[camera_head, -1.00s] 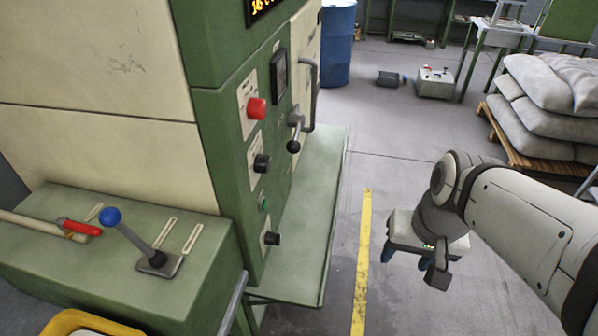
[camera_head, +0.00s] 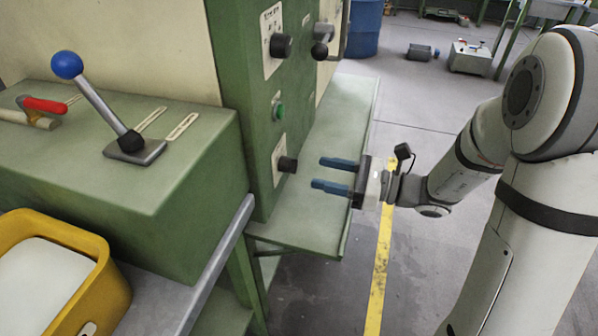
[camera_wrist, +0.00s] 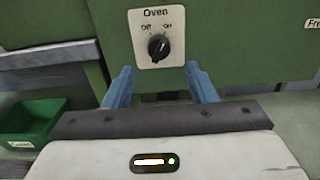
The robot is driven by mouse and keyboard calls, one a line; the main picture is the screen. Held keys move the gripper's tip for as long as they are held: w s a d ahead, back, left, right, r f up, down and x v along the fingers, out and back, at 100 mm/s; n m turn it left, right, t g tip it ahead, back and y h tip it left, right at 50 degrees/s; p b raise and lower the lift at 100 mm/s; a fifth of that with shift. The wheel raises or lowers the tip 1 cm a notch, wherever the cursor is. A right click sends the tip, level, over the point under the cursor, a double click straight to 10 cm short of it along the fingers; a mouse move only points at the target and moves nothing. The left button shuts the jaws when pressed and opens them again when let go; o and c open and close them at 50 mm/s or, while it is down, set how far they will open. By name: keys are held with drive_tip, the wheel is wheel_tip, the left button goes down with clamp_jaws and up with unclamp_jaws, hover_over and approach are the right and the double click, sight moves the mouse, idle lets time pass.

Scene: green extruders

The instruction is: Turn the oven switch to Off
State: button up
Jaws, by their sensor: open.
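The oven switch (camera_wrist: 158,47) is a black round knob on a white plate labelled "Oven", with "Off" at upper left and "On" at upper right. Its pointer seems to lean toward "On", but the mark is small. In the head view the switch (camera_head: 288,164) is the lowest knob on the green panel's front. My gripper (camera_head: 321,173) is level with it, blue fingers spread and pointing at the panel, a short gap away. In the wrist view my gripper (camera_wrist: 160,68) is open and empty, with the knob above and between the fingertips.
A green ledge (camera_head: 335,150) runs along the panel behind my fingers. Above the switch are a green button (camera_head: 278,110) and another black knob (camera_head: 281,46). A blue-balled lever (camera_head: 100,100) and yellow bin (camera_head: 105,290) are left. A green bin (camera_wrist: 30,125) shows at lower left.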

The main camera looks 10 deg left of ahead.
sight(289, 165)
drive_tip(key=a, duration=0.6)
drive_tip(key=shift+w+a+b, duration=0.2)
drive_tip(key=shift+a+b, duration=0.15)
drive_tip(key=shift+b, duration=0.1)
drive_tip(key=shift+c, duration=0.2)
drive_tip(key=c, duration=0.9)
